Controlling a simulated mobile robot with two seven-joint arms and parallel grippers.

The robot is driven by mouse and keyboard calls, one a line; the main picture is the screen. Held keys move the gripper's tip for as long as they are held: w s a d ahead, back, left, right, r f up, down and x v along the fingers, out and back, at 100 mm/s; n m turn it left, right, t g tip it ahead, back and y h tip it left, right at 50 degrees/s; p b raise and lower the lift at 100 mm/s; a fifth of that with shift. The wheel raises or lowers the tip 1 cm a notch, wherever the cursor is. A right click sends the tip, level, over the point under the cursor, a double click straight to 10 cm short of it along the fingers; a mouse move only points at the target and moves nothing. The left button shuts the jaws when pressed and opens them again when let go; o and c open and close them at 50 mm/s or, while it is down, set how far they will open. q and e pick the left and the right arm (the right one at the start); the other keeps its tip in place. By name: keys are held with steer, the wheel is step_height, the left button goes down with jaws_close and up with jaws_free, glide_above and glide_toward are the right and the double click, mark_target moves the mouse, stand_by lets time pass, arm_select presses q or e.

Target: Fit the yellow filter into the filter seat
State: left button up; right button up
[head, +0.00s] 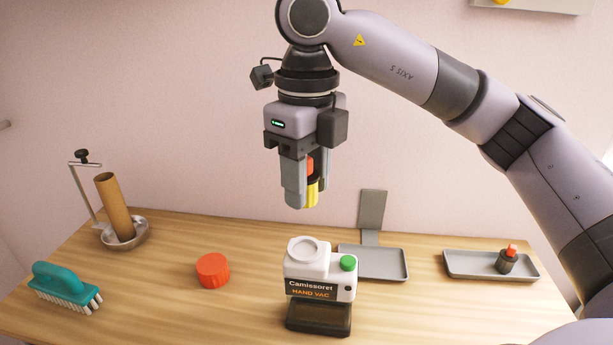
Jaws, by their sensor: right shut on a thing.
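My right gripper (302,200) is shut on the yellow filter (311,192), high above the table. The filter is upright, yellow below with a dark band and a red top, and is partly hidden by the fingers. Below it stands a white hand vac (307,265) on a dark base, labelled "Camissoret HAND VAC". A round white opening (306,248) is on its top, likely the filter seat; its inside is hard to make out. A green knob (348,262) sits beside it. The filter is clear of the vac. My left gripper is not in view.
A red cap (213,270) lies left of the vac. A teal brush (65,286) and a bowl (140,233) with a brown tube (116,207) are further left. A grey tray (385,276) is behind right; another tray (465,270) holds a dark, red-topped piece (507,261).

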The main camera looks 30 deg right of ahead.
steer(key=shift+f, duration=0.1)
steer(key=b, duration=0.6)
glide_above(307, 241)
steer(key=s+a, duration=0.1)
steer(key=s, duration=0.1)
step_height(307, 241, down, 7)
steer(key=shift+a+r, duration=0.1)
stand_by(0.8)
steer(key=shift+f+b, duration=1.2)
steer(key=shift+f, duration=0.45)
steer(key=shift+f, duration=0.15)
steer(key=shift+r, duration=0.3)
steer(key=shift+f, duration=0.1)
stand_by(1.2)
